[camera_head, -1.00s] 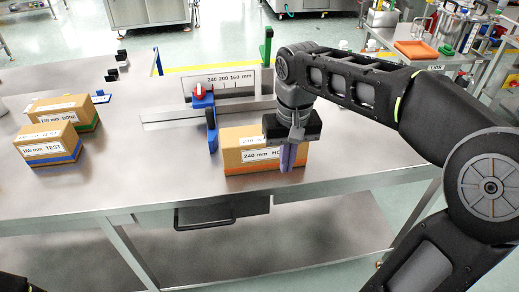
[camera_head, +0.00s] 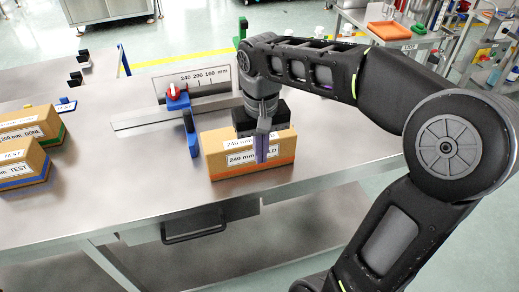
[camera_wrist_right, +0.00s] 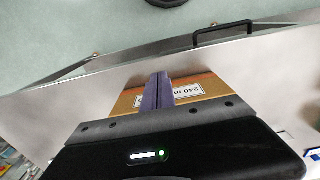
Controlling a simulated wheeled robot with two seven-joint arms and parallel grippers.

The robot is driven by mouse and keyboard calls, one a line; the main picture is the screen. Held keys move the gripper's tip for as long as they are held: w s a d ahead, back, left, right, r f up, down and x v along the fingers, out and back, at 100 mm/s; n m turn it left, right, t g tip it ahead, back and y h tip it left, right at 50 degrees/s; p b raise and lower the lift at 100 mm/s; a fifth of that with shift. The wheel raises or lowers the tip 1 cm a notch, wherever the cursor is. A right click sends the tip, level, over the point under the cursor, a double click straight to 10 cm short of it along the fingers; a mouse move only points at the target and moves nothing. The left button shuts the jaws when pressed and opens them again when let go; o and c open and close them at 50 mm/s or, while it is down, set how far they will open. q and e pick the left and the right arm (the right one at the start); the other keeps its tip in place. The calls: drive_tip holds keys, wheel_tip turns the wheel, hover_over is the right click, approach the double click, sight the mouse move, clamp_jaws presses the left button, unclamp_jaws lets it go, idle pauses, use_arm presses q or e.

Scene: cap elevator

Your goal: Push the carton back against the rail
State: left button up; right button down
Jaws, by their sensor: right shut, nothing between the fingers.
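The carton (camera_head: 222,164) is a brown box with an orange base stripe and labels reading 240 mm, near the table's front edge. It also shows in the right wrist view (camera_wrist_right: 212,86). A long metal rail (camera_head: 145,121) lies behind it, with bare table between them. My right gripper (camera_head: 261,150) is shut and empty, its purple fingers pointing down at the carton's near face, right of its middle. The fingers also show in the right wrist view (camera_wrist_right: 158,92), overlapping the carton; I cannot tell whether they touch it. My left gripper is out of view.
A blue upright stop (camera_head: 190,133) stands at the carton's left, below a red knob (camera_head: 177,90). A scale plate (camera_head: 190,80) stands behind the rail. Two other cartons (camera_head: 22,163) sit at the far left. The table between them and the stop is clear.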

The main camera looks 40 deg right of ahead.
sight(227, 156)
wheel_tip(227, 156, down, 8)
drive_tip(key=shift+f+p, duration=0.1)
drive_tip(key=shift+p, duration=0.25)
drive_tip(key=w, duration=0.1)
drive_tip(key=w+p, duration=0.1)
drive_tip(key=shift+w+d, duration=0.3)
drive_tip(key=shift+d, duration=0.1)
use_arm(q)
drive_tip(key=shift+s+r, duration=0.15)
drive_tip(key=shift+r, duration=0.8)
use_arm(e)
drive_tip(key=shift+w+d, duration=0.25)
drive_tip(key=shift+w, duration=0.35)
